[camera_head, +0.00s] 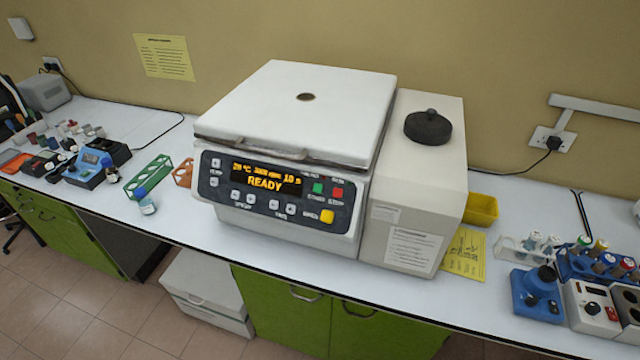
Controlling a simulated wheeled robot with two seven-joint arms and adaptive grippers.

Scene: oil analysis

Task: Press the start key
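A white centrifuge (280,128) stands on the bench with its lid shut. Its dark front panel (225,183) has a display (266,178) with amber text that reads READY. To the right of the display are a green key (318,188) and a red key (337,193). The small labels by these keys are too blurred to read for sure, so the start key is likely the green one. A yellow key (327,216) sits lower down on the panel. Neither of my grippers is in view.
A dark round knob-topped part (428,127) sits on the centrifuge's right section. Green (148,176) and orange racks stand left of it. A yellow bin (481,209), a blue vortex-like device (537,294) and tube racks stand right. The space before the panel is clear.

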